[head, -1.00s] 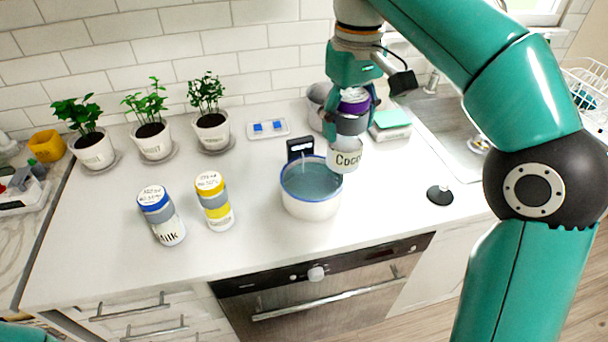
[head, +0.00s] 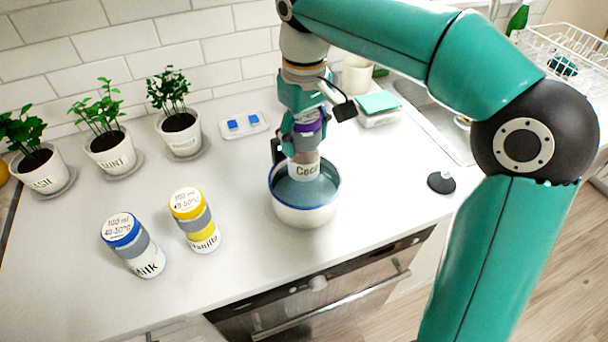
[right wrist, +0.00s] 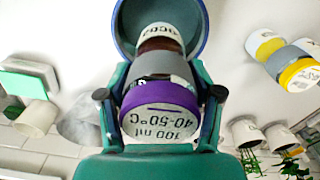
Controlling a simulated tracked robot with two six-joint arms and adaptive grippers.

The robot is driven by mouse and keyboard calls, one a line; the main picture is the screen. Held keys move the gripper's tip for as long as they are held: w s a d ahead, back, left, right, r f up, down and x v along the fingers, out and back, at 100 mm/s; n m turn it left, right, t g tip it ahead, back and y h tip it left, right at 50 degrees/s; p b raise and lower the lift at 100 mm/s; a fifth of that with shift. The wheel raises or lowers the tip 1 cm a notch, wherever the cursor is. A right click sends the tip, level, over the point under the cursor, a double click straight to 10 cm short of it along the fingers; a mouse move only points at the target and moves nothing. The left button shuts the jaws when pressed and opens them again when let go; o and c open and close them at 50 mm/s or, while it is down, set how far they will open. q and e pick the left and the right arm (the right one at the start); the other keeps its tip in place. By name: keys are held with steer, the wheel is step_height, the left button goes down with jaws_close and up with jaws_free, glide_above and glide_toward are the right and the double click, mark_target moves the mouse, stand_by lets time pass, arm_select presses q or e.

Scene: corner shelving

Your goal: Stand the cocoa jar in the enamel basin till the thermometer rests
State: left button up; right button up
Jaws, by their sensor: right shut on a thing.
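The cocoa jar (head: 306,168) has a purple lid, a grey band and a white label. My right gripper (head: 304,130) is shut around its upper part and holds it upright. The white enamel basin (head: 305,215) with a blue rim holds bluish liquid. The jar's lower end is over the basin's opening; I cannot tell whether it touches the liquid. In the right wrist view, the jar's lid (right wrist: 160,118) faces the camera with the basin (right wrist: 122,30) beyond it. The black thermometer (head: 277,150) at the basin's back rim is mostly hidden by my gripper. My left gripper is out of view.
A blue-lidded milk jar (head: 133,245) and a yellow-lidded vanilla jar (head: 195,220) stand left of the basin. Potted herbs (head: 112,150) line the wall. A small white tray (head: 259,123) with blue pieces lies behind. A black knob-like piece (head: 441,182) is at right.

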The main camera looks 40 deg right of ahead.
mark_target(305, 115)
step_height(305, 115, down, 9)
steer(key=shift+b, duration=0.3)
steer(key=o, duration=1.5)
steer(key=shift+s, duration=0.1)
step_height(305, 115, up, 12)
steer(key=shift+r+p, duration=0.1)
steer(key=shift+p, duration=0.7)
